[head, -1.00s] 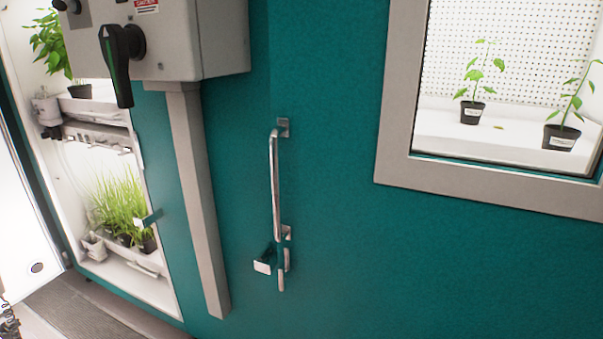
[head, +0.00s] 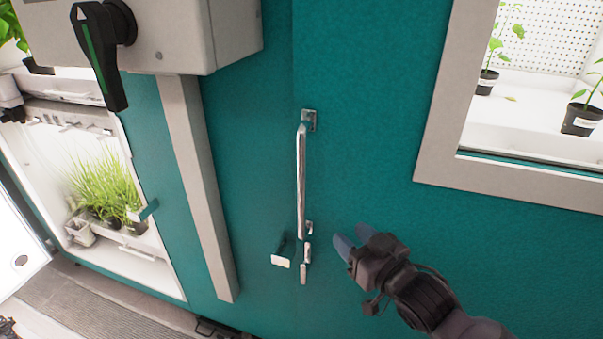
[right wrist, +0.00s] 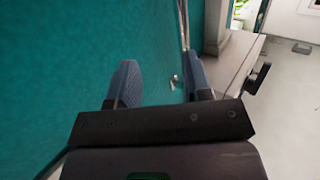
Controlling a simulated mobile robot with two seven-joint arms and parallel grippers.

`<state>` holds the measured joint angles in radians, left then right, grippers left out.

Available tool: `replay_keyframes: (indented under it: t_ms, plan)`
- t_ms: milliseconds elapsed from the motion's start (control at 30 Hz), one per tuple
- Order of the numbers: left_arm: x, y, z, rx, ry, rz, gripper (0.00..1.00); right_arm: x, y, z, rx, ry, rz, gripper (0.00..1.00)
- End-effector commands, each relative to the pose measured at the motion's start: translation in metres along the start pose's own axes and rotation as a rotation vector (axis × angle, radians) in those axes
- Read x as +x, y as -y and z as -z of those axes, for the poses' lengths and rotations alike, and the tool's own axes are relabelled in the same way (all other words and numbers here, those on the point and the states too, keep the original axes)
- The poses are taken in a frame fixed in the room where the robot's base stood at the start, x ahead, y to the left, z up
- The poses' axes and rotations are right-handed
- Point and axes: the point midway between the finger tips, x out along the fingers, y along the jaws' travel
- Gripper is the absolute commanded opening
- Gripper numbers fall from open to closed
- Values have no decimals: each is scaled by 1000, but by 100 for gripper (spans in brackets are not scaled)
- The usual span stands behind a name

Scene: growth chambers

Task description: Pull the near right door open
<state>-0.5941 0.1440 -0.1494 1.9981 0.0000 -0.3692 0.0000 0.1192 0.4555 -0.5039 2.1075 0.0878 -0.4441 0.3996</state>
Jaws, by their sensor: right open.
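The near right door (head: 370,100) is a teal panel with a grey-framed window, and it looks shut. Its upright metal bar handle (head: 301,185) stands near the door's left edge. A small latch (head: 305,265) sits just below the bar. My right gripper (head: 350,248) is to the right of the handle's lower end, apart from it, with nothing in its jaws. In the right wrist view, its two blue-grey fingers (right wrist: 158,85) are apart, and part of the metal bar shows beyond them. My left gripper is not in view.
A grey control box with a black rotary switch (head: 100,50) and a grey post (head: 200,190) stand left of the handle. A small bracket with a white plate (head: 281,261) juts out beside the latch. An open chamber with grass (head: 105,185) is at far left.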

Motion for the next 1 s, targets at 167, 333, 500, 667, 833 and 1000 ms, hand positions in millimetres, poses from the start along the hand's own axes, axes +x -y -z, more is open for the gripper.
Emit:
replay_keyframes:
  t_ms: [167,333,500,667,833,1000]
  plan:
    - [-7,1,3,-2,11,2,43,15,18,50,-29,-41,81,45]
    - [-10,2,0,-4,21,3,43,21,24,63,-33,-51,106,45]
    - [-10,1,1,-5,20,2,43,37,26,64,-33,-52,108,45]
    - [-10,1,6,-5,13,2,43,63,29,66,-33,-52,107,45]
    - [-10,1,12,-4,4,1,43,92,32,67,-32,-52,108,45]
    - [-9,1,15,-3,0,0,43,114,34,67,-33,-51,106,45]
